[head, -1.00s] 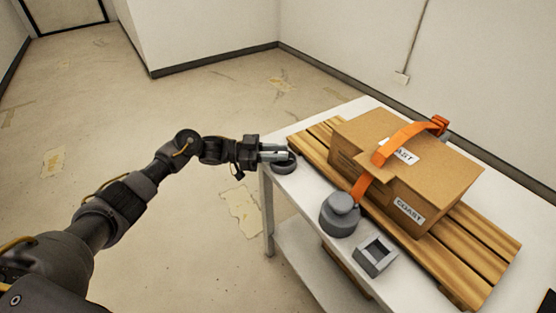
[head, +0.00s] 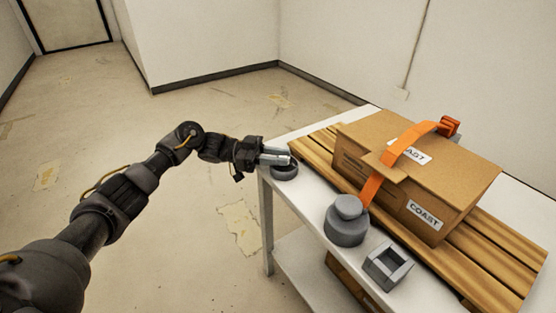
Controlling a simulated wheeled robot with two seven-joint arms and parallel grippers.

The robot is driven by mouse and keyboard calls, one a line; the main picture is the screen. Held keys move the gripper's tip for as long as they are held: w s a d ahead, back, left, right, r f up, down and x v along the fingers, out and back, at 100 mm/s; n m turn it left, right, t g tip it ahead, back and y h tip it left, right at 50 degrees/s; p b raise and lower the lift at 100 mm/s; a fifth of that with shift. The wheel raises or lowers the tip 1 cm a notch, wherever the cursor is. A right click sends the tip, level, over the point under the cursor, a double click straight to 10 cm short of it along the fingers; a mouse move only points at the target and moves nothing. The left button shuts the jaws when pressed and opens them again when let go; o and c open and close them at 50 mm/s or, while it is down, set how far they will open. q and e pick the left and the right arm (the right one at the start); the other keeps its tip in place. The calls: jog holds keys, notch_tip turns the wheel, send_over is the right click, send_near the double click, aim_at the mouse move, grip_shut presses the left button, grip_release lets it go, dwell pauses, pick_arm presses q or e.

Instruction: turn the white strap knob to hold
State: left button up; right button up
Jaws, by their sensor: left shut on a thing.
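My left gripper (head: 284,159) is shut at the top of a small dark grey round piece (head: 285,173) on the near left corner of the white table. Its fingers hide what they hold there, and no clearly white knob shows. An orange strap (head: 412,140) runs over a brown cardboard box (head: 425,163) and down to a larger grey round two-step piece (head: 347,224). My right gripper is not in view.
The box sits on wooden slats (head: 472,262) on the white table (head: 313,193). A grey square frame-like block (head: 388,266) stands near the table's front edge. A lower shelf (head: 300,262) holds another brown box. The floor to the left is open.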

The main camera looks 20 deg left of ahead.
pick_arm(q)
jog(key=shift+d, duration=0.1)
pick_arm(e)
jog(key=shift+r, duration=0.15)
pick_arm(q)
jog(key=o, duration=0.7)
jog(key=shift+c, duration=0.2)
jog(key=shift+a, duration=0.2)
jog(key=a+b, duration=0.3)
jog(key=a, duration=0.7)
jog(key=shift+s+a, duration=0.2)
jog(key=shift+s, duration=0.25)
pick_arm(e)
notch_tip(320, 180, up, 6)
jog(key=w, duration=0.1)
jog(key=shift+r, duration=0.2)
